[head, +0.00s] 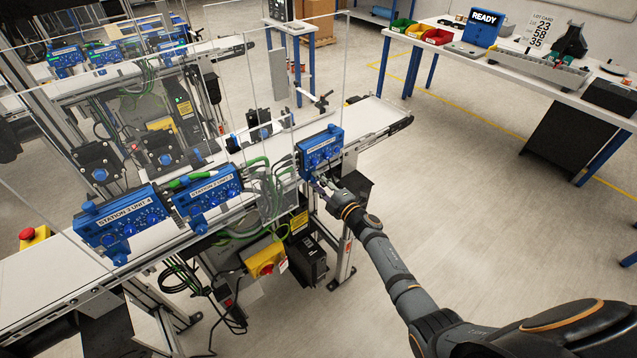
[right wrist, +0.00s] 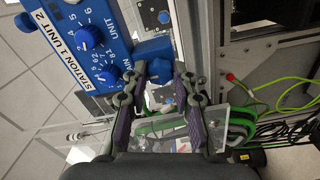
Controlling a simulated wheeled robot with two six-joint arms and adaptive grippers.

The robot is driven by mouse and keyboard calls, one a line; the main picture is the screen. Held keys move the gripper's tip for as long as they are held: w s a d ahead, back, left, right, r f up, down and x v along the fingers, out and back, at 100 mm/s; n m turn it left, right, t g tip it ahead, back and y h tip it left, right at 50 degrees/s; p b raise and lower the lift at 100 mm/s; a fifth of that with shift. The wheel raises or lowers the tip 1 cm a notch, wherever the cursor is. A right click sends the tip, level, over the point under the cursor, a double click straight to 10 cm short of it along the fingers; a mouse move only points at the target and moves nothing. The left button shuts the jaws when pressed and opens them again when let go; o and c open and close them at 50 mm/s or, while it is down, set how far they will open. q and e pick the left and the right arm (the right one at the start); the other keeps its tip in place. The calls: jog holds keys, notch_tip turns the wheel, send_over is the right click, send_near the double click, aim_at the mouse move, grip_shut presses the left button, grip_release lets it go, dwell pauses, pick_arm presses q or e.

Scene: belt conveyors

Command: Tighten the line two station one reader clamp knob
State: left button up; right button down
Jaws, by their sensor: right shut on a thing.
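The blue reader box (head: 320,148) is mounted at the near edge of the front conveyor. In the right wrist view the same box (right wrist: 72,42) reads "STATION 1 UNIT 2" and carries several blue dials. My right gripper (head: 320,184) is at the lower edge of this box. In the right wrist view its fingers (right wrist: 160,72) stand on either side of a blue clamp knob (right wrist: 157,71) beside the box and are shut on it. The fingers hide part of the knob, and its tightness cannot be told. My left gripper is in neither view.
Two more blue reader boxes, one in the middle (head: 207,196) and one at left (head: 122,222), line the conveyor. Clear guard panels stand above it. Green cables (right wrist: 285,95) hang close to my right gripper. A yellow switch box (head: 265,261) sits below. Floor at right is open.

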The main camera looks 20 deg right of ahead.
jog(key=c, duration=1.1)
grip_release()
jog(key=shift+o, duration=0.2)
jog(key=shift+s+d, duration=0.1)
jog(key=shift+s, duration=0.15)
jog(key=v, duration=1.1)
jog(key=shift+s, duration=0.2)
jog(key=shift+r, duration=0.1)
